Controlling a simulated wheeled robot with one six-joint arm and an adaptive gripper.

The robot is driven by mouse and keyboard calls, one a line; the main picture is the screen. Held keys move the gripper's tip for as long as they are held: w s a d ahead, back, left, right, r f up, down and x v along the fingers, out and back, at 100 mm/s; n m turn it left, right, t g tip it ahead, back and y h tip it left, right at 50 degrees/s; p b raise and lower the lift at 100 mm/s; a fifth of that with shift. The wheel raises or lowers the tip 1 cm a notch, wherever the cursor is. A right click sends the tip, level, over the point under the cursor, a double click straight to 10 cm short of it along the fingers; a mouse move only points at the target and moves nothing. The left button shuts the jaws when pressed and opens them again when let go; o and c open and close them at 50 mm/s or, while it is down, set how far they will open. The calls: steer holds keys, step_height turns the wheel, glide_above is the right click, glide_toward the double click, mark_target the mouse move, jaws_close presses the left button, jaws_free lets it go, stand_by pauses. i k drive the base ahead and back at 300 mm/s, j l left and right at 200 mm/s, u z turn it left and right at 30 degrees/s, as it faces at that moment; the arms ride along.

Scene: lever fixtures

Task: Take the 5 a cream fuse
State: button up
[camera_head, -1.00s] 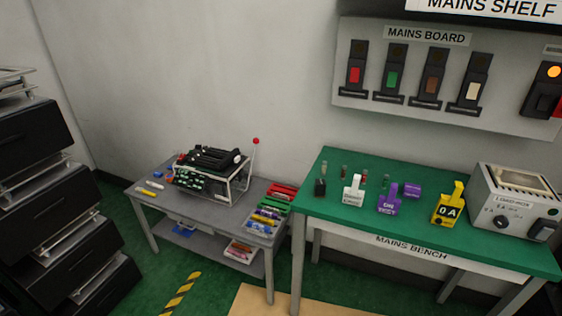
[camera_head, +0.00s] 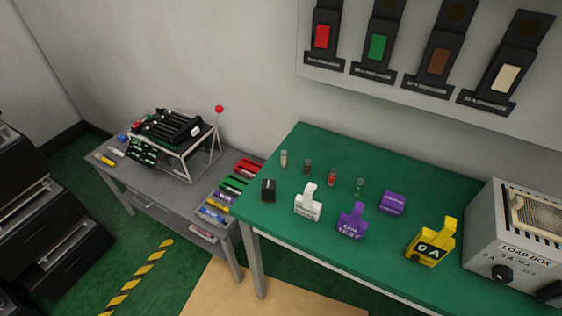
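Several small glass fuses stand upright in a row on the green bench (camera_head: 300,140). The leftmost is a pale, cream-looking fuse (camera_head: 284,158). To its right stand a brown fuse (camera_head: 307,167), a red fuse (camera_head: 332,177) and a green fuse (camera_head: 360,186). Ratings on the fuses are too small to read. My gripper is not in view, and nothing touches the fuses.
A black block (camera_head: 268,190), white tag (camera_head: 308,203), purple test piece (camera_head: 351,222), purple block (camera_head: 392,203) and yellow 0 A tag (camera_head: 431,243) stand in front and right. A load box (camera_head: 515,245) is at right. The mains board (camera_head: 405,80) hangs above. A grey table (camera_head: 150,196) is left.

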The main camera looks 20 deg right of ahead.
mark_target(283, 153)
steer(key=i+j+u, duration=0.1)
steer(key=j+u, duration=0.15)
steer(key=j, duration=0.15)
steer(key=i+j+u, duration=0.45)
steer(key=j, duration=0.25)
steer(key=k, duration=0.1)
